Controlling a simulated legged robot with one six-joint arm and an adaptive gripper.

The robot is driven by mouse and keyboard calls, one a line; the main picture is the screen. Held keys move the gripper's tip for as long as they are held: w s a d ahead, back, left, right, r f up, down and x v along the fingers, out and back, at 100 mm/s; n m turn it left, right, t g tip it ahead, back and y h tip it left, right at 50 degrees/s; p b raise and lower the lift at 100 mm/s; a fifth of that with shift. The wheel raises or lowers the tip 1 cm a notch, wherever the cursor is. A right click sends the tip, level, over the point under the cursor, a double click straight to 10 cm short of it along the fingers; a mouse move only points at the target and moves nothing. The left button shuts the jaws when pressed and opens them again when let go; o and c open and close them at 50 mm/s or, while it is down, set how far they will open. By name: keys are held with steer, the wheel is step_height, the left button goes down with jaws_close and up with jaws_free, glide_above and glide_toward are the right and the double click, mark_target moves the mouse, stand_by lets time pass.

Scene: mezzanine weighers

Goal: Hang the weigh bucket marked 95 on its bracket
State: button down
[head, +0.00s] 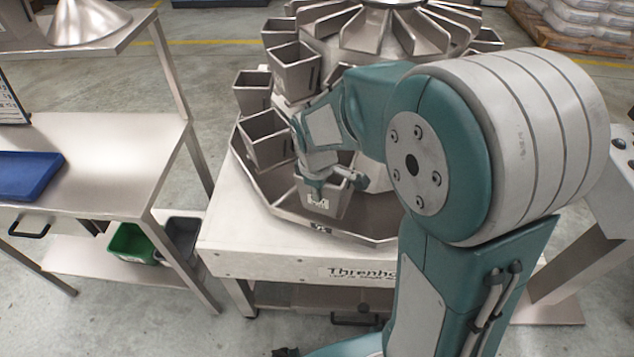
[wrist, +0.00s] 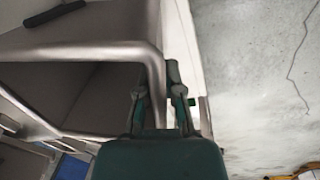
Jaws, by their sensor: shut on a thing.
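A grey metal weigh bucket (head: 333,206) with a small white label on its front is at the front of the round weigher (head: 290,215); I cannot read its number surely. My gripper (head: 335,183) is shut on the bucket's upper rim. In the wrist view my gripper (wrist: 162,92) has its two fingers on either side of a metal wall, the bucket's rim (wrist: 90,50). The bucket looks upright, just above the weigher's sloped tray. Its bracket is hidden behind my arm and the bucket, so I cannot tell whether they touch.
Other buckets hang at the weigher's left, the nearest one (head: 268,138) close beside my wrist. A steel bench (head: 110,150) with a blue tray (head: 28,175) stands at left. Green (head: 130,243) and grey (head: 183,238) bins sit below it. My arm hides the weigher's right side.

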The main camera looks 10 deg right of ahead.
step_height(320, 180, down, 3)
steer(key=shift+w+a+r, duration=0.1)
steer(key=shift+a+r, duration=0.05)
steer(key=shift+r, duration=0.05)
steer(key=shift+w+d, duration=0.35)
steer(key=shift+w, duration=0.3)
steer(key=shift+w+d+f, duration=0.25)
steer(key=shift+w+d, duration=0.35)
steer(key=shift+w, duration=0.05)
steer(key=shift+w+d+f, duration=0.2)
steer(key=shift+w+d, duration=0.35)
steer(key=shift+w, duration=0.05)
steer(key=shift+a+f, duration=0.15)
steer(key=shift+f, duration=0.65)
steer(key=shift+f, duration=0.4)
steer(key=c, duration=0.7)
jaws_free()
steer(key=shift+f, duration=0.1)
